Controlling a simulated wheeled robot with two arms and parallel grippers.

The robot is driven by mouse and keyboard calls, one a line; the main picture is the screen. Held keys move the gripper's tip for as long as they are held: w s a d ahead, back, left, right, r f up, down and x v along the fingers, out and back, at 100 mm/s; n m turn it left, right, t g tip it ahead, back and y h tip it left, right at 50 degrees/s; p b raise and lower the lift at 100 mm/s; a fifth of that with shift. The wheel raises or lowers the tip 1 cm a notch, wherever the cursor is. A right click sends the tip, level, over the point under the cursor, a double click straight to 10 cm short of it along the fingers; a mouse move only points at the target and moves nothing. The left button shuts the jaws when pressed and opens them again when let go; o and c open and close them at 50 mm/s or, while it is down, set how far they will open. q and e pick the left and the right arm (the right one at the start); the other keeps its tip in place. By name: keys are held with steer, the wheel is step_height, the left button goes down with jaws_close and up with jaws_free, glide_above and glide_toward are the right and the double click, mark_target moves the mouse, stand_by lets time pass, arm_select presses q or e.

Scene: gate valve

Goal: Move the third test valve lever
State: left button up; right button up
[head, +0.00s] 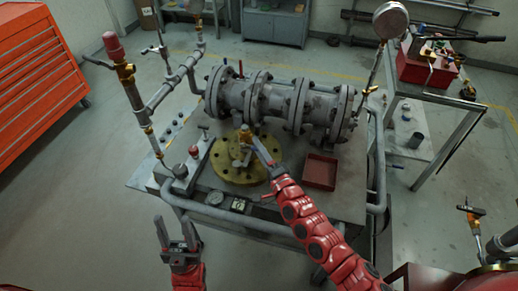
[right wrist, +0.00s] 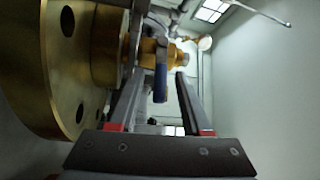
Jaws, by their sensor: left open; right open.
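A blue valve lever (right wrist: 161,82) hangs from a brass valve (right wrist: 172,52) in the right wrist view. It shows between the spread fingers of my right gripper (right wrist: 158,80), with gaps on both sides. In the head view my right gripper (head: 258,152) reaches over the yellow round flange (head: 240,172) on the bench, by the brass valve (head: 245,136). The lever is mostly hidden there. My left gripper (head: 178,236) is open and empty in front of the bench's near left edge. I cannot tell which lever counts as the third.
A flanged grey pipe (head: 280,100) lies across the back of the bench. Thin pipework with a red-capped fitting (head: 114,45) rises at the left. A red tray (head: 320,172) sits right of the flange. A side table with a red toolbox (head: 425,68) stands at the right.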

jaws_close()
stand_by(1.4)
